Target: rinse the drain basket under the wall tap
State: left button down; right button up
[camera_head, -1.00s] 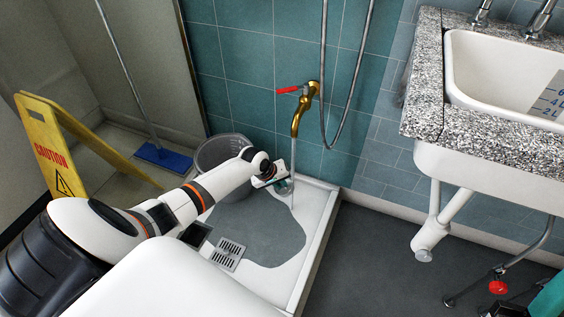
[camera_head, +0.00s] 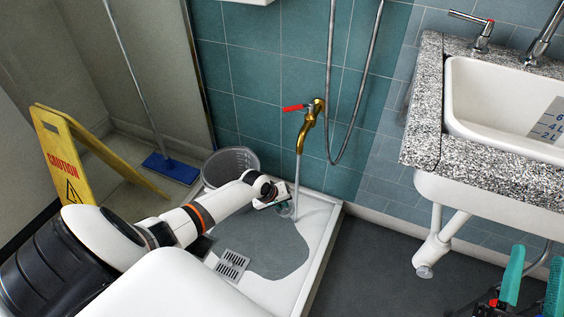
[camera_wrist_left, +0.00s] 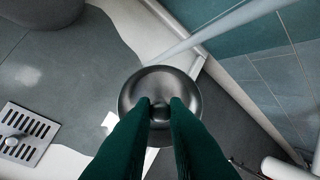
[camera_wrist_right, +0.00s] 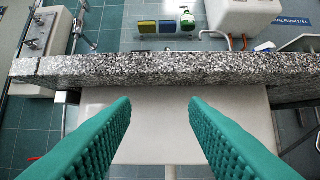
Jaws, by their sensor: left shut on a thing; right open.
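The brass wall tap (camera_head: 307,128) with a red lever is on the teal tiled wall, and a water stream (camera_head: 297,172) falls from it. My left gripper (camera_head: 277,203) is low over the shower tray, shut on the drain basket (camera_head: 287,210). In the left wrist view the basket (camera_wrist_left: 160,84) is a round dark metal bowl between the green fingertips (camera_wrist_left: 160,108). The stream (camera_wrist_left: 215,33) passes at the basket's upper edge there; I cannot tell whether it enters the basket. My right gripper (camera_head: 532,285) is open and empty at the lower right, before the sink; its fingers (camera_wrist_right: 160,103) are wide apart.
A grey bucket (camera_head: 230,163) stands behind my left forearm. The white tray (camera_head: 317,240) has a wet patch and a floor drain (camera_head: 232,264). A yellow caution sign (camera_head: 60,150) and blue mop (camera_head: 172,166) are left; a granite-edged sink (camera_head: 426,110) is right. A hose (camera_head: 358,120) hangs beside the tap.

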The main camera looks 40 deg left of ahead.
pick_arm(q)
jog(key=shift+s, duration=0.1)
jog(key=shift+s+d+p, duration=0.2)
jog(key=shift+s+p, duration=0.55)
jog(key=shift+s+d+p, duration=0.15)
jog(key=shift+s+p, duration=0.55)
jog(key=shift+s+d+p, duration=0.2)
jog(key=shift+s+p, duration=0.55)
pick_arm(e)
jog(key=s+d+f+g+h, duration=0.1)
jog(key=f+g+h, duration=0.1)
jog(key=f+g, duration=0.4)
jog(key=s+d+f+g+h, duration=0.2)
jog(key=f+g, duration=0.4)
jog(key=f, duration=0.4)
jog(key=shift+d+m, duration=0.2)
jog(key=shift+m, duration=0.1)
